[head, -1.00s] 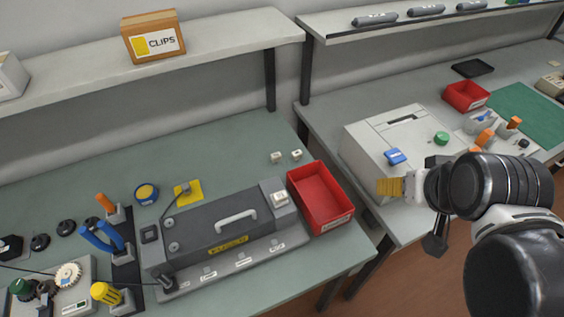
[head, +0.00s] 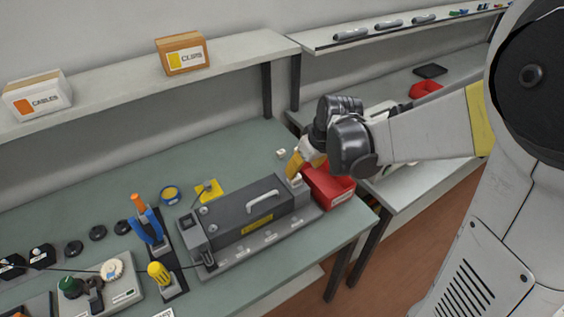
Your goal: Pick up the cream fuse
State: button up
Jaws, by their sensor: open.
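A small cream block (head: 281,153) lies on the green bench top behind the red bin. Another small cream piece (head: 296,181) sits on the right end of the dark grey machine (head: 230,214). I cannot tell from their shape which of them is the cream fuse. My gripper (head: 293,168) is open, with its yellow fingers pointing down just above the machine's right end, close to the cream piece there. Whether they touch it is unclear. A second cream block on the bench is hidden behind my gripper.
The red bin (head: 337,193) stands right beside the machine, under my gripper's wrist. The bench behind the machine is mostly clear.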

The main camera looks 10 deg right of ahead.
aim_at(295, 180)
jog(key=b+x, duration=0.2)
jog(key=x, duration=0.5)
jog(key=shift+w+a+b, duration=0.15)
jog(key=shift+a+b, duration=0.05)
jog(key=shift+b, duration=0.15)
jog(key=shift+r, duration=0.1)
jog(key=shift+c, duration=0.5)
jog(key=c, duration=1)
